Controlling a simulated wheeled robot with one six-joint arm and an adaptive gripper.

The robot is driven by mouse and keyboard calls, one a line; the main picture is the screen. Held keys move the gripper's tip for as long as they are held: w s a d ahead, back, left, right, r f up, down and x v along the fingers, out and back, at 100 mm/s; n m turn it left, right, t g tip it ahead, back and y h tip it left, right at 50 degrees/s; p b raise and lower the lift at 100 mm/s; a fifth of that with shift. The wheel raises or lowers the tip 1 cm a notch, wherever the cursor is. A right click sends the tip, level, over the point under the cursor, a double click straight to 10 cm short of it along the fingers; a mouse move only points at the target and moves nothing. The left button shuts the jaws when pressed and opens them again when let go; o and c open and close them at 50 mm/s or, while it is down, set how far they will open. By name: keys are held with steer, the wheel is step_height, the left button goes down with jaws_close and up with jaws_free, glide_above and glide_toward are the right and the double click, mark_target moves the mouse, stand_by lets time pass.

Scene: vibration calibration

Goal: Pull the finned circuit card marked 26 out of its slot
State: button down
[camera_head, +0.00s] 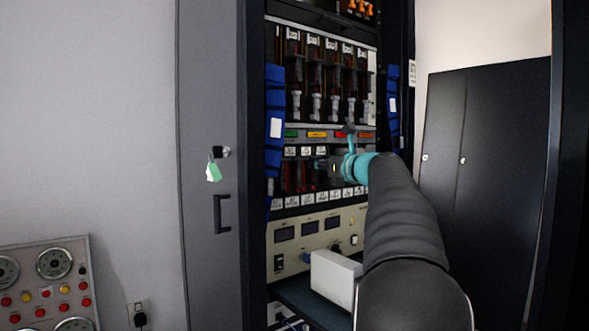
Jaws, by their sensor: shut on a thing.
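The open rack holds finned circuit cards in two rows. The upper cards (315,75) have white number tags on top and pale handles below. The lower cards (297,176) show dark red edges between two rows of white labels. The numbers are too small to read surely, so I cannot pick out 26 by its mark. My gripper (319,165) is in front of the lower row, pointing left into the rack. It is small and dark here, shut on a card of that row. My wrist and arm hide the cards to its right.
Blue strips (275,120) flank the rack opening. A grey door (210,270) with keys and a green tag stands at left. A cream instrument panel (313,232) and a white box (335,277) lie below my gripper. A dark cabinet (500,180) stands at right.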

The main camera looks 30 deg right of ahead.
steer(key=shift+s+d, duration=0.1)
steer(key=shift+s, duration=0.65)
stand_by(0.6)
steer(key=shift+s+d+r, duration=0.1)
steer(key=shift+s+r, duration=0.1)
steer(key=shift+s, duration=1.25)
steer(key=s+d, duration=0.1)
steer(key=s, duration=2.1)
steer(key=shift+s+d, duration=0.3)
steer(key=shift+d, duration=0.05)
stand_by(0.7)
